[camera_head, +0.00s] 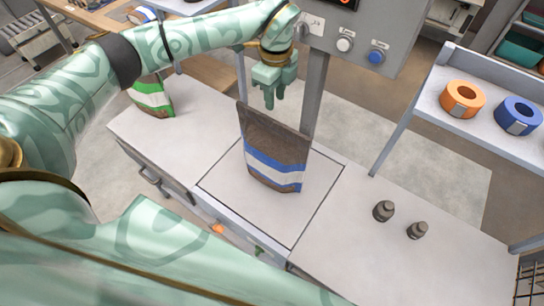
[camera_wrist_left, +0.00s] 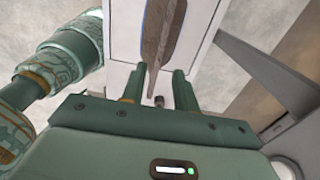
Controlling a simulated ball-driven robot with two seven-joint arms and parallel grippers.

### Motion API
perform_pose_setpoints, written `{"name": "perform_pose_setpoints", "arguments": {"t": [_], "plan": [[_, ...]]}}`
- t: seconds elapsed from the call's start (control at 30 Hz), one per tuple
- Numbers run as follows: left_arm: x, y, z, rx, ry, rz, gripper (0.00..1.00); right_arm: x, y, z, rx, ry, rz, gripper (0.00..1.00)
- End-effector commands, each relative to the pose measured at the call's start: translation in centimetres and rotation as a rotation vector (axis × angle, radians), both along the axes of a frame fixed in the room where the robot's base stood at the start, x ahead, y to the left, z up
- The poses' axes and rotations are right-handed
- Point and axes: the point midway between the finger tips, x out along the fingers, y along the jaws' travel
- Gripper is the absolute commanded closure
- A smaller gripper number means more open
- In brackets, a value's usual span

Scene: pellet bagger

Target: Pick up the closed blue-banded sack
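The blue-banded sack (camera_head: 276,142) stands upright on the square plate (camera_head: 225,185) set into the bench, a little tilted in the picture. It is brown with a blue and a white band, and its top is a thin, flat edge. My left gripper (camera_head: 270,103) points down above and just behind the sack's top in the head view. In the left wrist view its two fingers (camera_wrist_left: 157,78) are apart with nothing held, and the sack's narrow top edge (camera_wrist_left: 168,35) lies ahead, lined up with the gap. My right gripper is not in view.
A green-banded sack (camera_head: 153,97) stands at the bench's left end. Two dark weights (camera_head: 384,211) sit on the right part. A grey post and control panel (camera_head: 352,35) rise behind the sack. A shelf at right holds orange (camera_head: 462,98) and blue (camera_head: 518,114) tape rolls.

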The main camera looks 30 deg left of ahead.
Motion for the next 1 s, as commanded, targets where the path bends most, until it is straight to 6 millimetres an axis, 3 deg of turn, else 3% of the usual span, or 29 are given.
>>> {"name": "perform_pose_setpoints", "arguments": {"t": [0.1,0.37,0.6,0.9,1.0], "plan": [[0.0,0.0,-2.3,-0.002,0.001,0.000,0.70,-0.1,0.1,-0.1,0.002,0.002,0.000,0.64],[-0.1,0.3,-4.7,-0.002,0.002,-0.001,0.70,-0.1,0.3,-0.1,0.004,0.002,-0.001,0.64],[-0.2,1.0,-8.4,-0.003,0.000,-0.002,0.70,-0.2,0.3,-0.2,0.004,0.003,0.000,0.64],[-0.2,1.0,-9.0,-0.003,-0.002,-0.002,0.70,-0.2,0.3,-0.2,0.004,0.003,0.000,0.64],[-0.1,1.0,-9.0,-0.003,-0.002,-0.002,0.98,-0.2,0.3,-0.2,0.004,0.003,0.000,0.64]]}}
